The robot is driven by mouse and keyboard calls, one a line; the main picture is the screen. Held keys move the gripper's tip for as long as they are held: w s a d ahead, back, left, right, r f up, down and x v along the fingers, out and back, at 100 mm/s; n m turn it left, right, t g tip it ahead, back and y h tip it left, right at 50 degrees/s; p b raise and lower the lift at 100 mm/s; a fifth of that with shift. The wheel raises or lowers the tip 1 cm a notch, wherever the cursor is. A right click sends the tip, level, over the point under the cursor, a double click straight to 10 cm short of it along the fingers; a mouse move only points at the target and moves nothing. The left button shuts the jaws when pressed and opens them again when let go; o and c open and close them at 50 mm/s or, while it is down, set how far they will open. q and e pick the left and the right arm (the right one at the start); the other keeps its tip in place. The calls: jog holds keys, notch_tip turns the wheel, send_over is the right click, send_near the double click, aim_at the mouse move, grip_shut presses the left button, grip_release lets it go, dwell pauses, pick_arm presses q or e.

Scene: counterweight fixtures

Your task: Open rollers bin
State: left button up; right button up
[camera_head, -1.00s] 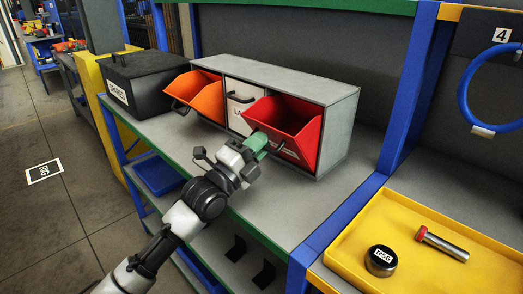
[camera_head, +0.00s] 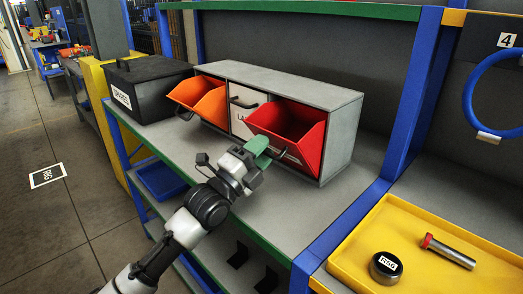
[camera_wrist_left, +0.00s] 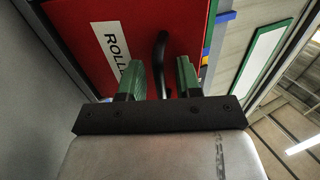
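The red rollers bin (camera_head: 286,136) is tilted forward out of the right end of the grey cabinet, its top open. Its front, with a label partly reading "ROLLE", also shows in the left wrist view (camera_wrist_left: 75,40). Its dark handle (camera_wrist_left: 162,60) stands between the two green fingers of my left gripper (camera_wrist_left: 162,78), with a gap visible on each side. In the head view my left gripper (camera_head: 259,152) is at the bin's front, near the left part of the handle. It is open. My right gripper is not in view.
The grey cabinet (camera_head: 343,140) also holds a tilted-out orange bin (camera_head: 202,98) and a closed white middle bin (camera_head: 243,112). A black box (camera_head: 148,85) stands left. A yellow tray (camera_head: 412,225) at right holds a labelled round weight (camera_head: 386,267) and a metal cylinder (camera_head: 448,250).

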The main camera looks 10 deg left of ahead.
pick_arm(q)
jog(key=b+v, duration=0.1)
jog(key=v, duration=0.8)
jog(key=shift+s+a+f, duration=0.1)
jog(key=shift+s+f, duration=0.1)
jog(key=shift+f, duration=0.1)
jog(key=shift+s+a+f, duration=0.15)
jog(key=shift+s+a, duration=0.2)
jog(key=shift+s, duration=0.15)
